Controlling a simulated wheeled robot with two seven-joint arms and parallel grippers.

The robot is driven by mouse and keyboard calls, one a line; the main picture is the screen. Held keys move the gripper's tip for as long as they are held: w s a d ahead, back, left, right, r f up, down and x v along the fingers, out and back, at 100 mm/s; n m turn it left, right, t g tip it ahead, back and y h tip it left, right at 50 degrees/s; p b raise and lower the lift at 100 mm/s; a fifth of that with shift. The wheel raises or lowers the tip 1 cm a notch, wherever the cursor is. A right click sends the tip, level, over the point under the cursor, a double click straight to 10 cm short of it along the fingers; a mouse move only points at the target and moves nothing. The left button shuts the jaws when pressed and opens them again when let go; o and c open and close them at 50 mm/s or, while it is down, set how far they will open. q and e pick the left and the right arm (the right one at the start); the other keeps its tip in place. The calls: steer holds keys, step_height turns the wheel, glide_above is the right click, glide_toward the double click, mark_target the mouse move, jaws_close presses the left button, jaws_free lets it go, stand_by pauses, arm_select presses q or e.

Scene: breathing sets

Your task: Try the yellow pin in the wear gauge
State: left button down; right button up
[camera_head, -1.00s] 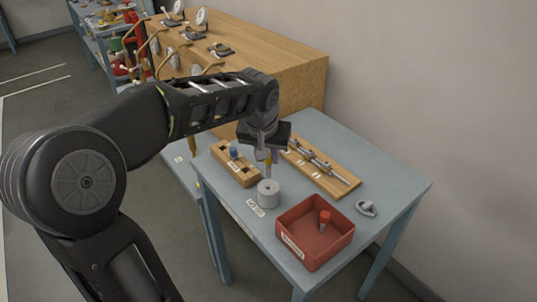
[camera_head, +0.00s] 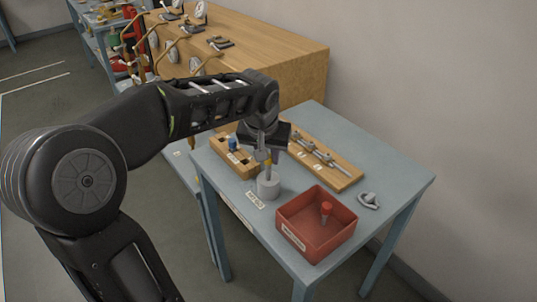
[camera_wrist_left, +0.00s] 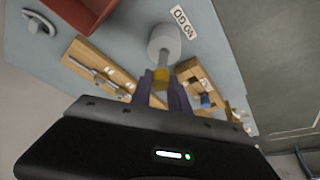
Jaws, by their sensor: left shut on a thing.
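The yellow pin (camera_head: 268,162) is held upright between the fingers of my left gripper (camera_head: 264,155). It also shows in the left wrist view (camera_wrist_left: 160,79), with its grey shank pointing at the gauge. The wear gauge, a short grey cylinder (camera_head: 268,187), stands on the blue-grey table, directly below the gripper. It shows in the left wrist view (camera_wrist_left: 167,38) as well. The shank's lower end meets the gauge's top at its middle; how deep it sits, I cannot tell. My right gripper is not in view.
A red bin (camera_head: 331,246) holding a red-topped pin (camera_head: 326,210) stands right of the gauge. A wooden block (camera_head: 243,167) with a blue pin (camera_head: 232,143) is behind left. A wooden board (camera_head: 344,181) carries metal tools. A small metal part (camera_head: 369,200) lies at right.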

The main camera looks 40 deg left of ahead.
arm_select(q)
steer(key=shift+f+b, duration=0.4)
stand_by(0.8)
steer(key=shift+r, duration=0.15)
stand_by(0.6)
steer(key=shift+r+p, duration=1.5)
steer(key=shift+r, duration=0.5)
